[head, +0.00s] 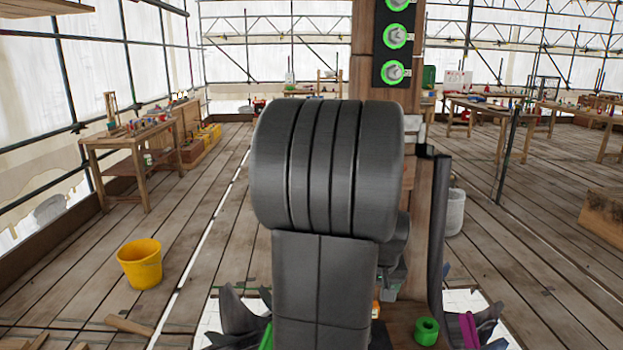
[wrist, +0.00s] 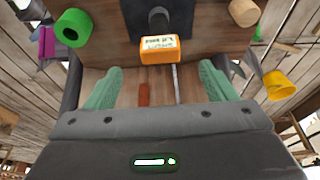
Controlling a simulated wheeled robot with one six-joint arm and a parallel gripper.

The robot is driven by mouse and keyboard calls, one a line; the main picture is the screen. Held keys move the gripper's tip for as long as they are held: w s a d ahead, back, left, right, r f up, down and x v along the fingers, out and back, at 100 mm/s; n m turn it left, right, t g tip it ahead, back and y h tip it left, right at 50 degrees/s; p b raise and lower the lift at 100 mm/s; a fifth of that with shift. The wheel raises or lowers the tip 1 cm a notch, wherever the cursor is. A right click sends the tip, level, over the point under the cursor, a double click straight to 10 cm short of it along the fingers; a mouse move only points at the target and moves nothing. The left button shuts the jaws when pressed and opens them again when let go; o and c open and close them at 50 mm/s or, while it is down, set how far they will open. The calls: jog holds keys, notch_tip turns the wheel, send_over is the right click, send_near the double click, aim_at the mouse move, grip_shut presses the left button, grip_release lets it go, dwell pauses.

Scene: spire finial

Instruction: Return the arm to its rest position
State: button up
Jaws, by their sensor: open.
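My arm's dark grey links fill the middle of the head view and hide most of what lies behind them. My gripper (wrist: 161,67) shows in the wrist view with its two green fingers spread wide apart. Nothing is held between the fingers. A small orange edge shows in the head view, mostly hidden by my arm.
A green ring (head: 427,331) sits on wood at lower right. A dark panel with green-ringed bolts (head: 395,37) is on the wooden post above. A yellow bucket (head: 140,264) stands on the floor at left. Workbenches (head: 130,140) line both sides; floor between is mostly clear.

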jog(key=x, duration=1.2)
jog(key=shift+w+f, duration=0.15)
jog(key=shift+f, duration=0.1)
jog(key=shift+r+p, duration=0.95)
jog(key=shift+f, duration=0.25)
